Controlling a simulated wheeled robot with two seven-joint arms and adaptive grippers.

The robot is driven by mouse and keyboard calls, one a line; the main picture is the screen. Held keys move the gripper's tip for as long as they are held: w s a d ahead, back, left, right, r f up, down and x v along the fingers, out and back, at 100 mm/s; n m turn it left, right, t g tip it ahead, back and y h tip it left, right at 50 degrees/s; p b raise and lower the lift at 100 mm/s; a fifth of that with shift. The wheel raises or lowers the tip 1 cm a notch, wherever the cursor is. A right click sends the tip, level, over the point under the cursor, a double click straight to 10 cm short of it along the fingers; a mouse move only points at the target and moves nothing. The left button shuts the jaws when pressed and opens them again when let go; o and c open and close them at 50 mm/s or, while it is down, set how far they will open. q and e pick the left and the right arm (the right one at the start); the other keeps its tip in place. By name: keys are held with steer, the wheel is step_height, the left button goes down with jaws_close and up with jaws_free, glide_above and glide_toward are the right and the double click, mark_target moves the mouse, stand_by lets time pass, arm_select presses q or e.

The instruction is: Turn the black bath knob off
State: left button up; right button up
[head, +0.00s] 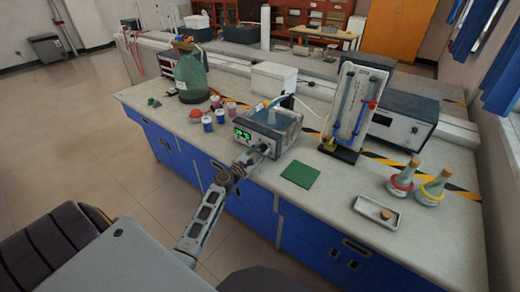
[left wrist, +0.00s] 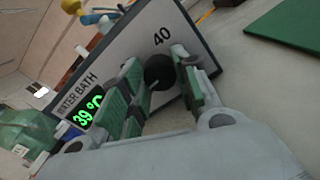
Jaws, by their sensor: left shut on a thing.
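The water bath (head: 270,130) stands on the lab bench, with a lit green display on its front. In the left wrist view its white front panel (left wrist: 135,45) carries the words WATER BATH, a green reading of 39 °C and the number 40 by the knob. The round black knob (left wrist: 159,72) sits between the green-padded fingers of my left gripper (left wrist: 162,82), which are shut on it. In the head view my left gripper (head: 258,153) is at the bath's front and hides most of the knob. My right gripper is not in view.
A green mat (head: 300,174) lies right of the bath. Small jars (head: 207,123) and a large green bottle (head: 190,75) stand to its left. A tubing stand (head: 355,110) is behind right. Two flasks (head: 430,188) and a white tray (head: 377,212) are farther right. The bench front is mostly clear.

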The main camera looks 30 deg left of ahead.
arm_select(q)
steer(key=shift+r+n+p, duration=0.1)
steer(key=shift+n+p, duration=0.2)
steer(key=shift+n, duration=0.2)
steer(key=n+p, duration=0.2)
steer(key=shift+n, duration=0.9)
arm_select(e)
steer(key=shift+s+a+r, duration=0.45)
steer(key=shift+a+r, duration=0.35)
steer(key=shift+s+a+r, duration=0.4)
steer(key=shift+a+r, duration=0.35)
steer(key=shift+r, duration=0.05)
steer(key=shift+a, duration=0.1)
arm_select(q)
steer(key=o, duration=1)
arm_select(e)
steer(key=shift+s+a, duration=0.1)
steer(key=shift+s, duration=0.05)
arm_select(q)
steer(key=shift+o, duration=0.2)
steer(key=shift+s+a+f, duration=0.1)
steer(key=shift+s+f, duration=0.1)
steer(key=shift+s, duration=0.9)
steer(key=s, duration=0.9)
steer(key=shift+s+a, duration=0.35)
